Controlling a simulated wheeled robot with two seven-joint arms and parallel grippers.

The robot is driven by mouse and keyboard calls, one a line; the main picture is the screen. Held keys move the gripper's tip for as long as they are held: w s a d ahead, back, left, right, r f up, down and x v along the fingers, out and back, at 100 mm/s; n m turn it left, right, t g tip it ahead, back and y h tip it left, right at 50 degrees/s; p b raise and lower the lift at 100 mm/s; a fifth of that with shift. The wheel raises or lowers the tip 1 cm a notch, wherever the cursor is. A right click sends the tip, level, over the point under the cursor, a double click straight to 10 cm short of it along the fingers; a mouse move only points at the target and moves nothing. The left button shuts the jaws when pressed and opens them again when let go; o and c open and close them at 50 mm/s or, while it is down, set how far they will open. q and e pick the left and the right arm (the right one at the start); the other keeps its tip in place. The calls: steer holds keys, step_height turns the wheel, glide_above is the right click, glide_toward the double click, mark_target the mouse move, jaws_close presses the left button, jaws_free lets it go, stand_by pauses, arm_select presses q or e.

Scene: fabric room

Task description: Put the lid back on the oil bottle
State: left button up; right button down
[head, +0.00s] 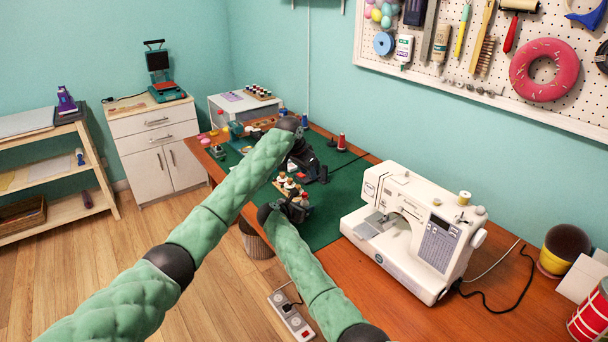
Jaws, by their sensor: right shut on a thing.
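My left gripper (316,174) is dark and reaches over the green mat on the wooden table; at this size I cannot tell whether its jaws are open. My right gripper (303,205) is lower and nearer, just above or at the mat. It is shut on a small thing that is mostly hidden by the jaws. A cluster of small bottles or spools (289,185) with pale tops stands on the mat between the two grippers. I cannot make out which small thing is the oil bottle or where its lid is.
A white sewing machine (440,235) stands to the right of the green mat (335,222). Red (341,142) and dark spools stand at the mat's far edge. A white box (228,108) and small items fill the table's far end. A power strip (290,316) lies below the table.

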arm_select(q)
steer(key=w+d+r, duration=0.2)
steer(key=d+r, duration=0.2)
steer(key=r, duration=0.1)
steer(key=a+f+n+g+y, duration=0.1)
steer(key=n, duration=0.8)
steer(key=s+a+f+n+g+y, duration=0.1)
steer(key=a+f+n, duration=0.1)
steer(key=n, duration=0.7)
steer(key=a+f+n+g+y, duration=0.1)
steer(key=f+n, duration=0.1)
steer(key=n, duration=0.7)
steer(key=shift+s+a+f+n, duration=0.1)
steer(key=shift+s+a+n, duration=0.15)
steer(key=shift+n, duration=0.15)
steer(key=n, duration=0.3)
steer(key=shift+s+a+n+y, duration=0.2)
steer(key=shift+n+y, duration=0.1)
steer(key=shift+n, duration=0.1)
steer(key=n, duration=0.3)
steer(key=shift+s, duration=0.1)
